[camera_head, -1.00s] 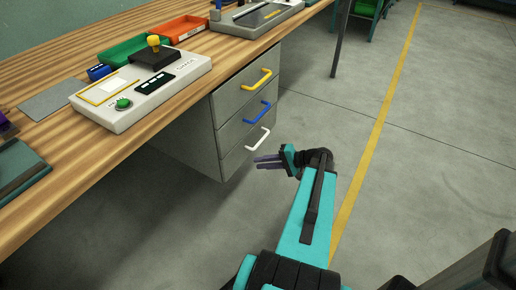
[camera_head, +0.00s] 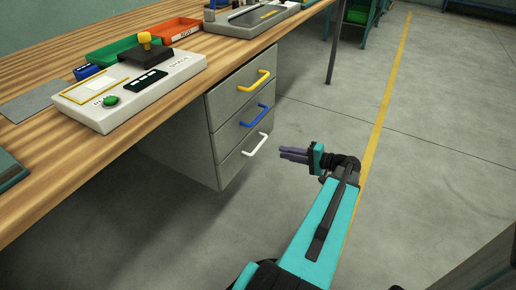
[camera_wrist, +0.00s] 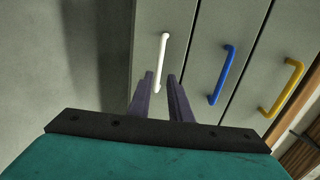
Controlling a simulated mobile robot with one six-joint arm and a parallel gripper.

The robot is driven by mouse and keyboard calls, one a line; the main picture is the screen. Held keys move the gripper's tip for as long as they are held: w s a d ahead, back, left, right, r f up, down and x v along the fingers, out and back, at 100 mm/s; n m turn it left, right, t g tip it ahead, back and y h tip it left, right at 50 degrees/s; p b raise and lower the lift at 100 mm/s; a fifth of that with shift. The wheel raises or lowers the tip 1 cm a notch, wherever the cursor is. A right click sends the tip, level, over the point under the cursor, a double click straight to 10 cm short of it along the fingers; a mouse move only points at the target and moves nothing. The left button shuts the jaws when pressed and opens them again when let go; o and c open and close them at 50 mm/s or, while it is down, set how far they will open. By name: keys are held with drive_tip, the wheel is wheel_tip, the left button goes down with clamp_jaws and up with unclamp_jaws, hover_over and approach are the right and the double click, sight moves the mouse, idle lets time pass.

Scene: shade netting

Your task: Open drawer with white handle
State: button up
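The white handle (camera_head: 255,145) is on the lowest drawer (camera_head: 238,162) of a grey cabinet under the workbench. That drawer looks shut. My gripper (camera_head: 281,154) is just to the right of the white handle in the head view, apart from it, with its fingers towards the cabinet. In the wrist view the white handle (camera_wrist: 162,62) lies ahead of my gripper (camera_wrist: 160,76), roughly between the line of the two fingers and nearer the left one. The fingers are parted with nothing between them.
A blue handle (camera_head: 254,116) and a yellow handle (camera_head: 254,80) are on the drawers above. The wooden workbench (camera_head: 60,190) overhangs on the left, carrying a control box (camera_head: 128,92) and trays. The floor (camera_head: 440,150) to the right is open, with a yellow line.

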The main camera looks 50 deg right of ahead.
sight(258, 146)
drive_tip(key=shift+b+x, duration=1.6)
drive_tip(key=shift+x, duration=5.2)
clamp_jaws()
drive_tip(key=shift+a, duration=0.15)
drive_tip(key=shift+s, duration=0.15)
